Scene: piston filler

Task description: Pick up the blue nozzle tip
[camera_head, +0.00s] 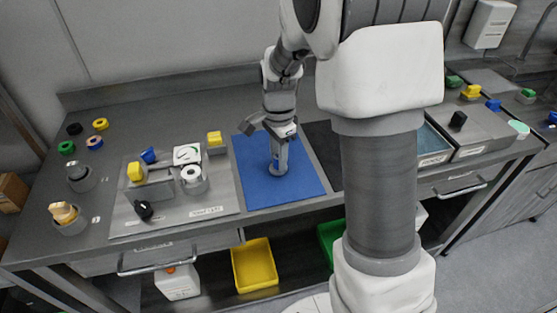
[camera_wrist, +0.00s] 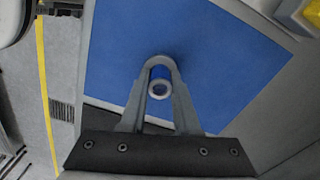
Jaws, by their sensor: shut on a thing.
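The blue nozzle tip (camera_wrist: 159,74) shows in the wrist view as a small blue piece with a pale ring-shaped end. It sits between the two grey fingers of my gripper (camera_wrist: 160,68), which is shut on it. In the head view my gripper (camera_head: 279,168) points down over the blue mat (camera_head: 256,189). The nozzle tip is too small and too covered by the fingers to make out in that view. I cannot tell whether it touches the mat.
The piston filler plate (camera_head: 215,218) with its yellow, blue and black knobs stands left of the mat. Coloured rings (camera_head: 100,124) lie at the far left. A yellow bin (camera_head: 254,265) sits below the bench. My arm hides part of the bench to the right.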

